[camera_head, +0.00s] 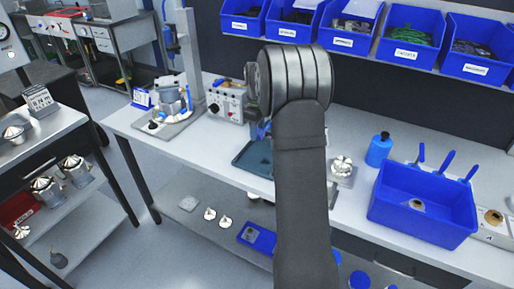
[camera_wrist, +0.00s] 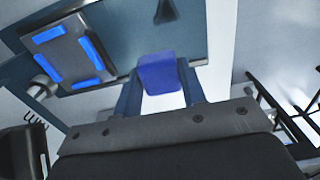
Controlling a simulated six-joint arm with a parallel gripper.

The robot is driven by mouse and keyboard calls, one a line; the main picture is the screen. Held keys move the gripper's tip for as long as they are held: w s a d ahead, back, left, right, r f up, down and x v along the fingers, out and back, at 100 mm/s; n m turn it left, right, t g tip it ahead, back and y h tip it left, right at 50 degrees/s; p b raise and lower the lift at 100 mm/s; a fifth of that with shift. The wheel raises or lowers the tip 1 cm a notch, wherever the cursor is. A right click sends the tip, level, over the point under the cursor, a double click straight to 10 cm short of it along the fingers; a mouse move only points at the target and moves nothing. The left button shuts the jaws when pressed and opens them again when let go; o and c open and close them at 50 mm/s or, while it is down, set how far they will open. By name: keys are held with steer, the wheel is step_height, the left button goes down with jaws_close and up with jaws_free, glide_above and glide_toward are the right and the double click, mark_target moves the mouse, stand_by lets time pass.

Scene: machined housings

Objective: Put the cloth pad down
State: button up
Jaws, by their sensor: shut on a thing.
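The cloth pad (camera_wrist: 160,73) is blue and sits between the fingertips of my gripper (camera_wrist: 160,85) in the wrist view. My gripper is shut on it. In the head view my own arm hides the pad and most of the gripper, above the bench near the dark teal tray (camera_head: 254,159). In the wrist view a dark teal surface lies behind the pad; I cannot tell how far below the pad it is.
A grey plate with blue strips (camera_wrist: 70,52) shows in the wrist view. On the bench stand a control box (camera_head: 228,102), a metal part (camera_head: 342,166), a blue bottle (camera_head: 379,149) and a large blue bin (camera_head: 422,211). Labelled blue bins (camera_head: 412,40) line the back.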

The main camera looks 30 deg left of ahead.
steer(key=shift+s+a+r, duration=0.4)
steer(key=shift+a+r, duration=0.25)
steer(key=shift+a, duration=0.15)
glide_above(224, 153)
step_height(224, 153, down, 7)
steer(key=shift+d+r, duration=0.1)
steer(key=shift+d, duration=0.05)
step_height(224, 153, down, 4)
steer(key=shift+f, duration=0.1)
steer(key=shift+f, duration=0.15)
steer(key=o, duration=1)
